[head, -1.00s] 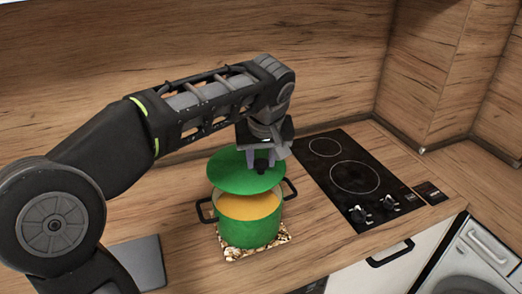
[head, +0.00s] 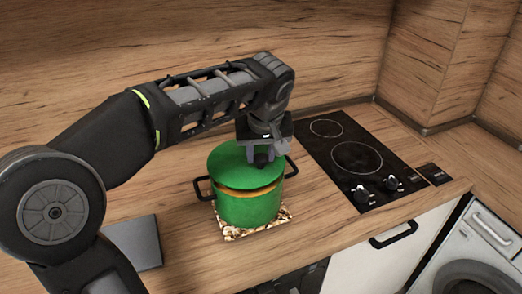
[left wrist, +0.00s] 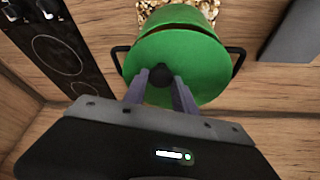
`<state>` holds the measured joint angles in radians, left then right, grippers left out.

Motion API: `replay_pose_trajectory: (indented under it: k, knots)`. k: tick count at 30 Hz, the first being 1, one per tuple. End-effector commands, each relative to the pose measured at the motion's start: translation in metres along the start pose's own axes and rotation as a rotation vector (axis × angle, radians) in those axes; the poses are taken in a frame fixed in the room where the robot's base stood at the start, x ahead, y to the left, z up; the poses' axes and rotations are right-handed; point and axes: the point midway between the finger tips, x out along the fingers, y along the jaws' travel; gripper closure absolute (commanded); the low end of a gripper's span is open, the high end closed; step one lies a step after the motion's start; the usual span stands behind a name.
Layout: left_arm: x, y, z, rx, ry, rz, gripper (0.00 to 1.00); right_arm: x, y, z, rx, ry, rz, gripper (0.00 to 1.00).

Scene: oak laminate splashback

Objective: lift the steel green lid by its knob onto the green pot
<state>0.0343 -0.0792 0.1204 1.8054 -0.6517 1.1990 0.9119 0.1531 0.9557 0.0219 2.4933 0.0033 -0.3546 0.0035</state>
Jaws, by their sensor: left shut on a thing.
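The green lid (head: 232,168) is over the mouth of the green pot (head: 250,208). A strip of the pot's orange-yellow contents shows at the near rim, so the lid is not flush there. My left gripper (head: 262,158) is shut on the lid's dark knob. In the left wrist view the gripper's fingers (left wrist: 161,88) stand on either side of the black knob, and the lid (left wrist: 185,55) covers most of the pot. The pot has black side handles and stands upright on a patterned mat (head: 232,234). My right gripper is not in view.
A black hob (head: 327,150) with two rings and knobs lies right of the pot. A grey slab (head: 137,241) lies on the counter to the left. A washing machine (head: 480,252) stands at the lower right. The wooden splashback rises behind.

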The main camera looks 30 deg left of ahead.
Motion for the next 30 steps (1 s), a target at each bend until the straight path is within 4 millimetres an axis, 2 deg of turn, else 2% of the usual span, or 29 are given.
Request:
replay_pose_trajectory:
  k: [1, 7, 30]
  knots:
    - [0.0074, 0.0, 0.0028, 0.0, 0.001, 0.0, 1.0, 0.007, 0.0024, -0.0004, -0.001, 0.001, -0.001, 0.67]
    - [0.0147, 0.0001, 0.0059, 0.0, 0.001, 0.0, 1.0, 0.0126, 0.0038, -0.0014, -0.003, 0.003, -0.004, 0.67]
    - [0.0148, 0.0002, 0.0068, 0.0, 0.001, 0.001, 1.0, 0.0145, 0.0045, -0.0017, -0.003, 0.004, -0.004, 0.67]
